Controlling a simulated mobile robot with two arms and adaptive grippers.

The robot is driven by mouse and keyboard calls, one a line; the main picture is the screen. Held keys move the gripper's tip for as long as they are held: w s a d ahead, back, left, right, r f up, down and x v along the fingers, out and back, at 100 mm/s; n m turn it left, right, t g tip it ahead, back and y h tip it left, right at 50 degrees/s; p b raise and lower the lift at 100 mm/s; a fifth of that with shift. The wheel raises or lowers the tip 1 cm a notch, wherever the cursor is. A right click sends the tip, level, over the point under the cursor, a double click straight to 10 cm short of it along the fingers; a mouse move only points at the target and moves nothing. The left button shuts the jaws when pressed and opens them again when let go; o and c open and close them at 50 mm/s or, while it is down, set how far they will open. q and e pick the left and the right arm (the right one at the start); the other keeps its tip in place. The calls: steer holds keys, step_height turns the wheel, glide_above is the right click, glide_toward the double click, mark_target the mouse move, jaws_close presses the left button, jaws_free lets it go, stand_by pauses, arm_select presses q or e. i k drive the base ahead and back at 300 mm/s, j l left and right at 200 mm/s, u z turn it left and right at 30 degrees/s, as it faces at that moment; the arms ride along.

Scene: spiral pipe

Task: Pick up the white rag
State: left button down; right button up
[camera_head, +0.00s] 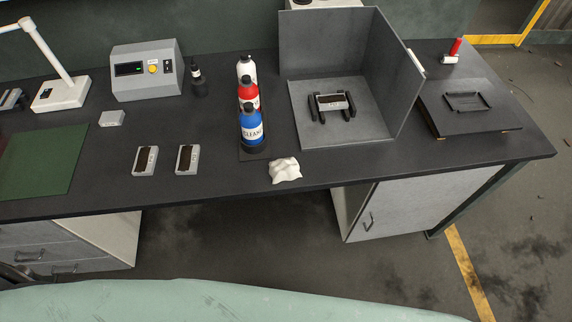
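The white rag (285,170) lies crumpled on the dark workbench (225,180), close to its front edge. It sits just in front and to the right of a row of bottles. Nothing covers it and nothing touches it from above. Neither of my grippers shows in the head view.
A blue bottle (251,127), a red bottle (249,94) and a white bottle (246,68) stand behind the rag. A grey open-front booth (365,128) stands to its right. Two small grey blocks (145,161) (187,160) lie to the left. The bench front near the rag is clear.

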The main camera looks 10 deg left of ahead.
mark_target(287, 169)
steer(key=k+j+z, duration=0.1)
steer(key=j+z, duration=0.2)
steer(key=k+j+z, duration=0.3)
steer(key=j, duration=0.2)
steer(key=k+j+z, duration=0.1)
steer(key=j+z, duration=0.2)
steer(key=k+j+z, duration=0.3)
steer(key=i+j, duration=0.05)
steer(key=i, duration=0.05)
